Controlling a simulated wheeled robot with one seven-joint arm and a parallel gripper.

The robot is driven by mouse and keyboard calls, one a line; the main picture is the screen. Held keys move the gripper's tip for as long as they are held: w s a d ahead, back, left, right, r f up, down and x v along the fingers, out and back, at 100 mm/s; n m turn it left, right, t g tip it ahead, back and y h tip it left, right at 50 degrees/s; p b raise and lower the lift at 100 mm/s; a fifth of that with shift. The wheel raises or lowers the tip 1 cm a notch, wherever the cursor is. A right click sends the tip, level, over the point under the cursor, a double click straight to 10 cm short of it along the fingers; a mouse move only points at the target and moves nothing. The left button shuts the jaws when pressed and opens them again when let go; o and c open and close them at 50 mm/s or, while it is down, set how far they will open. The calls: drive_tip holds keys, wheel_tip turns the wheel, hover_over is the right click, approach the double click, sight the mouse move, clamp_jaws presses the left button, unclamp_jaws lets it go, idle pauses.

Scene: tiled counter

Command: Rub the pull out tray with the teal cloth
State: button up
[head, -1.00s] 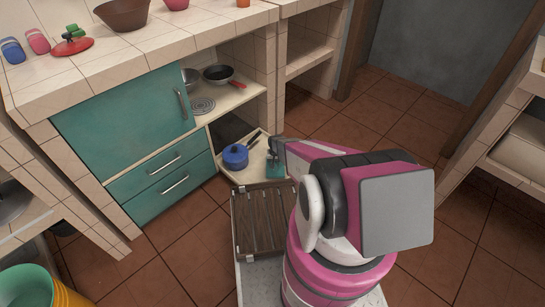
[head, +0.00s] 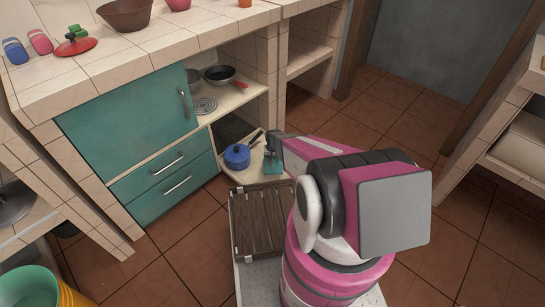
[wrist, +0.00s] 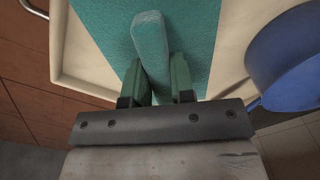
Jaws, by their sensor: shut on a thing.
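The pull-out tray (head: 238,177) is cream coloured and extends from the low opening beside the teal drawers. The teal cloth (head: 273,167) lies on its right part, partly hidden by my arm in the head view. In the wrist view the cloth (wrist: 100,22) is spread flat over the tray (wrist: 72,72), with a raised fold standing up. My gripper (wrist: 153,72) is shut on that fold, one green finger on each side. In the head view my gripper (head: 272,152) is low over the tray, right of the blue pot.
The blue lidded pot (head: 237,156) stands on the tray, close to the cloth; the wrist view shows it at right (wrist: 295,55). A dark-handled pan reaches along the tray's back. A slatted wooden rack (head: 260,220) lies in front. Teal drawers (head: 165,180) are left.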

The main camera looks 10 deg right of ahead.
drive_tip(key=shift+r, duration=1.15)
drive_tip(key=shift+r, duration=0.1)
